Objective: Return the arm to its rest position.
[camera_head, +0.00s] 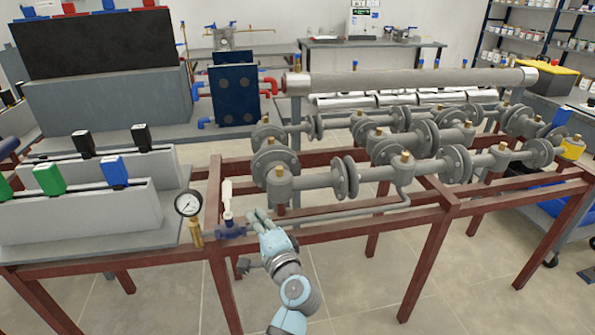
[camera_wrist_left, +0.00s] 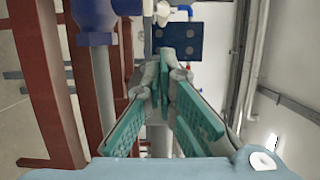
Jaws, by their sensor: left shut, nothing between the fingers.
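My left arm (camera_head: 296,292) reaches up from the bottom of the head view. Its gripper (camera_head: 259,214) is beside the front rail of the red-brown frame, just right of a blue valve body (camera_head: 229,229) with a white handle (camera_head: 227,194). In the left wrist view the teal finger pads of the gripper (camera_wrist_left: 162,62) come together at the tips, with nothing between them. The blue valve (camera_wrist_left: 93,18) shows at the top left there, apart from the fingers. My right gripper is in neither view.
A pressure gauge (camera_head: 188,204) stands left of the valve. Grey flanged pipes (camera_head: 310,180) run over the red-brown frame (camera_head: 430,222) behind and right of the gripper. A blue plate exchanger (camera_head: 234,95) stands further back. Tiled floor (camera_head: 360,290) is open right of the arm.

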